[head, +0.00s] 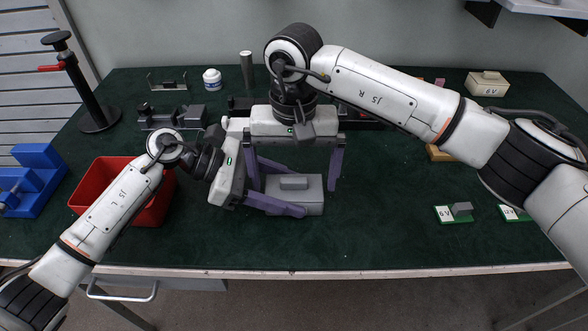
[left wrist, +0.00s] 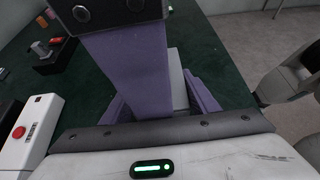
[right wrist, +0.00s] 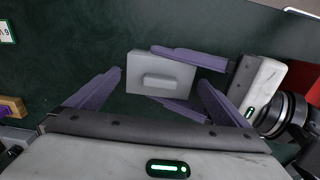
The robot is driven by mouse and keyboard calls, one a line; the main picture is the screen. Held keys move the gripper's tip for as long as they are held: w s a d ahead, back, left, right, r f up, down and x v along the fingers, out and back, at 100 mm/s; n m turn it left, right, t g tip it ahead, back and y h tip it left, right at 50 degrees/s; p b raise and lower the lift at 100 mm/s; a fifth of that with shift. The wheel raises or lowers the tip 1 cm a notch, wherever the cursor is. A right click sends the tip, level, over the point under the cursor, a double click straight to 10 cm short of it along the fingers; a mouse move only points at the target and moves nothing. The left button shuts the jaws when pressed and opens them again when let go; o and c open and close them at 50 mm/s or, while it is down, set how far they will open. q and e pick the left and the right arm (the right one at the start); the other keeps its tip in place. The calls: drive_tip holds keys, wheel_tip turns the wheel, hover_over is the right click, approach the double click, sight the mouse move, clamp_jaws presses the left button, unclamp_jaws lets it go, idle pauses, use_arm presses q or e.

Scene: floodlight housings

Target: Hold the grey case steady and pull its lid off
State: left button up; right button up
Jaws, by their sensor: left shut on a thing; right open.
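The grey case (head: 312,206) stands on the green bench top, with a raised grip block on its lid (head: 294,183). It also shows in the right wrist view (right wrist: 139,66), lid upward. My left gripper (head: 292,194) comes in from the left and is shut on the case, one purple finger along its near side and one along its far side. My right gripper (head: 295,178) points down over the case, fingers spread wide to the left and right of it, empty and not touching the lid. In the left wrist view a right finger hides most of the case (left wrist: 179,75).
A black post stand (head: 95,118), white jar (head: 212,79) and metal cylinder (head: 247,70) stand farther back. Small green boards (head: 454,214) lie right. The front middle is clear.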

drive_tip(key=c, duration=0.9)
drive_tip(key=o, duration=0.9)
